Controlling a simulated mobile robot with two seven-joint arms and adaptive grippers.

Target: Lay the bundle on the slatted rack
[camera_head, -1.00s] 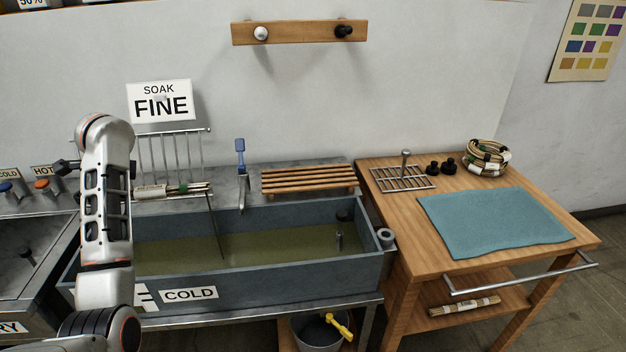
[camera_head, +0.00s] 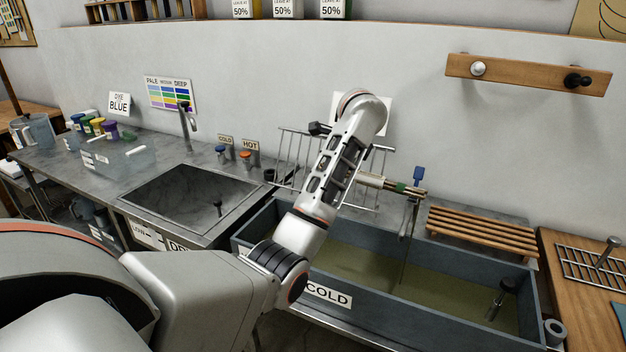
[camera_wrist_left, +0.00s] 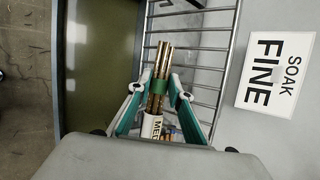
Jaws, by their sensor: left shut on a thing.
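The bundle of pale canes (camera_head: 375,182) has a green band and a paper label. It is held roughly level above the back edge of the cold trough (camera_head: 345,300), its cane ends pointing right. My left gripper (camera_wrist_left: 157,88) is shut around the bundle (camera_wrist_left: 164,62) near the green band; in the head view my arm hides most of this gripper. The wooden slatted rack (camera_head: 482,232) lies bare on the ledge behind the trough, to the right of the bundle. My right gripper is in neither view.
An upright wire rack (camera_head: 292,158) stands behind the bundle. A thin rod slants into the trough. A metal grid (camera_head: 590,262) sits on the wooden table at right.

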